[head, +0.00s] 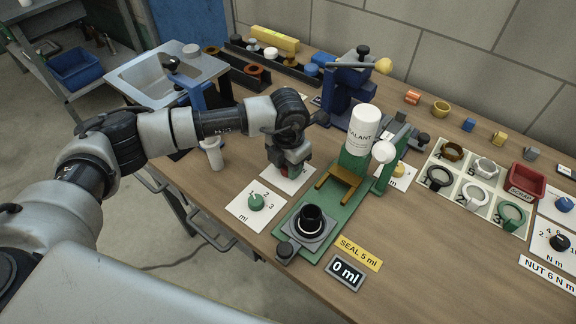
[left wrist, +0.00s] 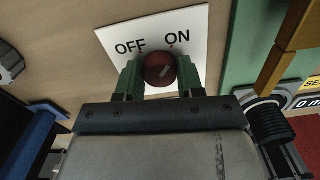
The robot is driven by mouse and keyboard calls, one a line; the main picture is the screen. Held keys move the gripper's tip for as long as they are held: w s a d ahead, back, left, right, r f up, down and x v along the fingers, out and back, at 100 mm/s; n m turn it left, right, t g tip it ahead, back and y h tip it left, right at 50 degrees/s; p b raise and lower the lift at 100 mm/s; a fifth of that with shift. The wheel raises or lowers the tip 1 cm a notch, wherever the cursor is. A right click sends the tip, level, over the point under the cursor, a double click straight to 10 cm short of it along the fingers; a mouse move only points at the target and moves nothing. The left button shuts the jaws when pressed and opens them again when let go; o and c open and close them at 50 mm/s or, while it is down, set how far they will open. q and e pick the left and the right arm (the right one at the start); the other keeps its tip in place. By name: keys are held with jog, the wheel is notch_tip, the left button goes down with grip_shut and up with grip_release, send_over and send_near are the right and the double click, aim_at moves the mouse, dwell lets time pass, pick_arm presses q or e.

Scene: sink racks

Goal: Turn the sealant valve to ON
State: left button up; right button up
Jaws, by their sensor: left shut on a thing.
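The sealant valve is a round dark red knob (left wrist: 159,69) on a white plate (left wrist: 196,20) marked OFF on the left and ON on the right. My left gripper (left wrist: 159,80) is shut on the knob, a green finger on each side. A short pale mark on the knob slants up to the right, toward the ON side. In the head view my left gripper (head: 288,168) points down over the valve plate (head: 298,183) and hides most of the knob. The white sealant bottle (head: 361,132) stands on the green dispenser (head: 310,217). My right gripper is not in view.
A plate with a green ml dial (head: 256,202) lies just left of the dispenser. A display (head: 346,272) reads 0 ml, beside a yellow "SEAL 5 ml" label (head: 360,252). A blue vise (head: 344,95) stands behind. A white bottle (head: 213,153) stands left of my gripper.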

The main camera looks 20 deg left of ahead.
pick_arm(q)
jog(key=shift+r, duration=0.1)
dwell(0.3)
jog(key=o, duration=0.9)
notch_tip(320, 180, up, 11)
jog(key=shift+f+b, duration=0.15)
jog(key=shift+b, duration=0.35)
